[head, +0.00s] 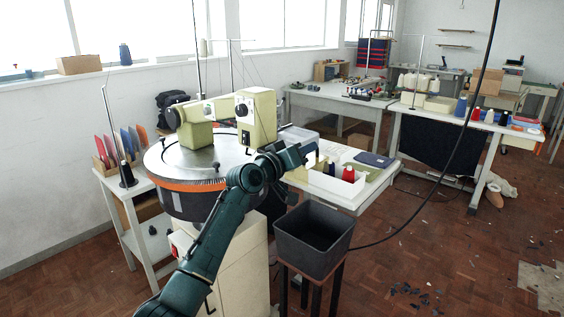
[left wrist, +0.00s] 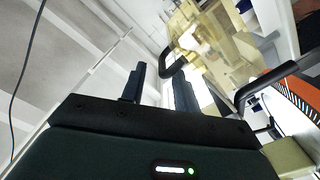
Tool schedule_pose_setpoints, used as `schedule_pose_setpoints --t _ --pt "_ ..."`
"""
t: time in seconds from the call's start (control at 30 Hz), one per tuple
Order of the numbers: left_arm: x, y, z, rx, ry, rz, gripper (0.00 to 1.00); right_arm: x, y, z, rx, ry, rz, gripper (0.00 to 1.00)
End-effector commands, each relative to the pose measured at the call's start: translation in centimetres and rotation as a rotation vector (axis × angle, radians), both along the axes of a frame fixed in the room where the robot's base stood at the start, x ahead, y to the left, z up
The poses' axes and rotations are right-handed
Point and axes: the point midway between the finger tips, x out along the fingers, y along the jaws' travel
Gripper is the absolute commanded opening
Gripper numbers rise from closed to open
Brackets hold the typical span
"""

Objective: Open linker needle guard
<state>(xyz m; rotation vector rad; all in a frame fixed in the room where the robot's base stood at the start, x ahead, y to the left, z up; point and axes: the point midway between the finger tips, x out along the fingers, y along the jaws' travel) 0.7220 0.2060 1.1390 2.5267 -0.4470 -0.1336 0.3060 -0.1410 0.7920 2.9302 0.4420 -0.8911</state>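The linker (head: 178,158) stands at centre left in the head view, a round grey dial with an orange band and a dark toothed edge, with cream machine heads above it. I cannot single out its needle guard. In the left wrist view, part of the orange, toothed rim (left wrist: 299,93) shows at the right. My left gripper (head: 304,152) is to the right of the dial and the cream head. Its two dark fingers (left wrist: 160,72) stand apart with nothing seen between them. A black bent bar (left wrist: 175,66) shows close to the fingertips; contact cannot be told. My right gripper is out of view.
A dark open bin (head: 313,237) on a stand is in front of the linker. A white table (head: 343,196) with thread cones is to the right. A side table with coloured boards (head: 118,150) is at the left.

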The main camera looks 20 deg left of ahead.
Motion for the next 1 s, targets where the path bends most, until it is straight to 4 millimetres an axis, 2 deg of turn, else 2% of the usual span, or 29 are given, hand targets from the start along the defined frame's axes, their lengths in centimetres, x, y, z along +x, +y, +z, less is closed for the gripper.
schedule_pose_setpoints --t 0.3,0.5,0.7,1.0 --pt "-5.8 2.1 -0.2 0.001 0.000 -0.001 0.31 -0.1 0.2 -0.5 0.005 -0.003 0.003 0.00" --pt "-8.5 3.0 -0.1 0.000 0.000 -0.002 0.31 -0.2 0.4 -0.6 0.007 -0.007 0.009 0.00" --pt "-9.5 3.3 0.0 -0.001 0.000 -0.003 0.31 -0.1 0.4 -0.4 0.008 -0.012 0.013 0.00" --pt "-9.5 3.3 0.0 -0.001 0.000 -0.003 0.31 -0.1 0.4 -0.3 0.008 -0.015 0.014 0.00"
